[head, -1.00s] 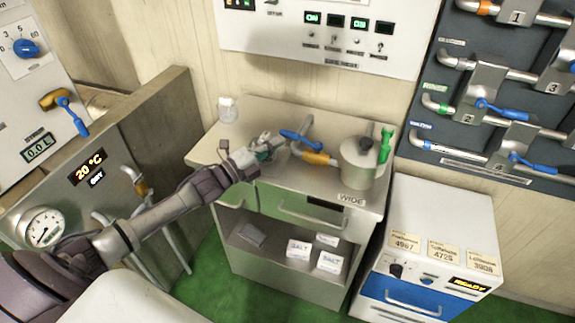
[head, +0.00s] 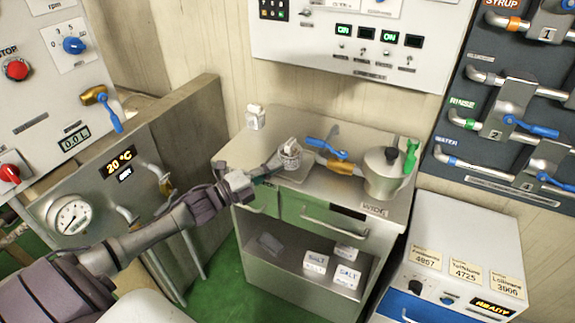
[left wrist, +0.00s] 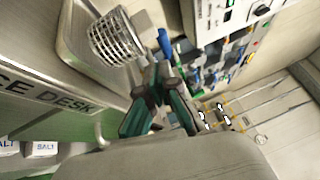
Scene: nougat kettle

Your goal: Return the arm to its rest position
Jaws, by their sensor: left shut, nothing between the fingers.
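My left arm comes in from the left in the head view. Its gripper (head: 268,170) is shut and empty at the left front edge of the metal desk (head: 350,130). In the left wrist view its green-padded fingers (left wrist: 163,68) meet at the tips. A small metal wire basket (head: 291,155) stands on a tray on the desk, just beyond the fingertips. The basket also shows in the left wrist view (left wrist: 117,40), apart from the fingers. My right gripper is not in view.
A lidded metal kettle (head: 385,178) and a blue-handled valve (head: 328,148) are on the desk, right of the basket. A white jar (head: 255,117) stands at the back left. Salt boxes (head: 347,276) sit on the shelf below. A gauge panel (head: 72,217) stands behind my arm.

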